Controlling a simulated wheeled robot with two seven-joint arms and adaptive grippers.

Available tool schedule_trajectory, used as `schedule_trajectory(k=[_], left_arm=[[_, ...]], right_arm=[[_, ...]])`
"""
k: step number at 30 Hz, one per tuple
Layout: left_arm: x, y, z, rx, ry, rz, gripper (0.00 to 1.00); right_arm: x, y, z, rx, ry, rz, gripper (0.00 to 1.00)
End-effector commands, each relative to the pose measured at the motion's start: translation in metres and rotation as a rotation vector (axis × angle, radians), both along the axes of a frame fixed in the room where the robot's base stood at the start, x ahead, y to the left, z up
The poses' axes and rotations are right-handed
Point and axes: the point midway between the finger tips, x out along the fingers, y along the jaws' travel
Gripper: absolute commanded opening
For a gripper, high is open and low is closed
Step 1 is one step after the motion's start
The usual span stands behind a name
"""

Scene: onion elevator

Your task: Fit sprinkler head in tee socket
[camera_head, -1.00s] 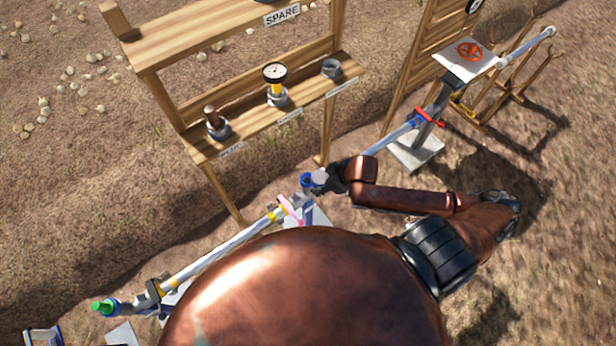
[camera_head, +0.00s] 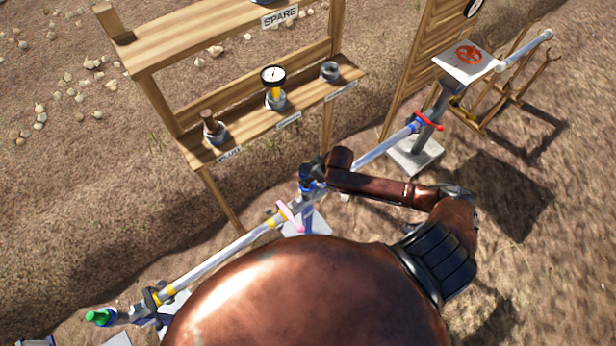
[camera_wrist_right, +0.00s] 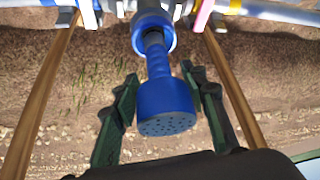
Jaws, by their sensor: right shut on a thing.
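The blue sprinkler head (camera_wrist_right: 166,104), with a perforated round face, is between the dark green fingers of my right gripper (camera_wrist_right: 160,80), which is shut on it. The head's narrower neck points at the blue-rimmed tee socket (camera_wrist_right: 138,40) in the right wrist view, and its tip overlaps the opening. I cannot tell how deep it sits. In the head view my right gripper (camera_head: 311,172) is right over the tee on the pipe line, and the arm hides most of the sprinkler head. My left gripper is not in view.
The white pipe (camera_head: 225,250) runs from a green-capped end (camera_head: 100,316) at lower left to a stand (camera_head: 415,158) at upper right. A pink-handled valve (camera_head: 289,216) is close beside the tee. A wooden shelf (camera_head: 190,150) with a gauge (camera_head: 273,78) stands behind.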

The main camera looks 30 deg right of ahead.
Motion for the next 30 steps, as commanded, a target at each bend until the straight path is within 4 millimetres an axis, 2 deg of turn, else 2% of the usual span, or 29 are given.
schedule_trajectory(k=[2, 16, 17, 24, 30], left_arm=[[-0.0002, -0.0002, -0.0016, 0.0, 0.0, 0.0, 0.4], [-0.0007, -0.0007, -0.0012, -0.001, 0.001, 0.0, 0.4], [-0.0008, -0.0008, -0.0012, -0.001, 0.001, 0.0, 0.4], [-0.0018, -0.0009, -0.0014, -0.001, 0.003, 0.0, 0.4], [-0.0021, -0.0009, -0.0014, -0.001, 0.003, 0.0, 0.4]], right_arm=[[0.0007, 0.0004, -0.0079, 0.001, -0.003, 0.0, 0.03], [0.0003, -0.0002, -0.0144, 0.0, -0.002, -0.001, 0.03], [-0.0002, -0.0003, -0.0145, 0.001, -0.001, -0.001, 0.42], [-0.0002, -0.0004, -0.0144, 0.001, -0.001, -0.001, 0.58], [-0.0002, -0.0003, -0.0143, 0.001, -0.001, -0.001, 0.58]])
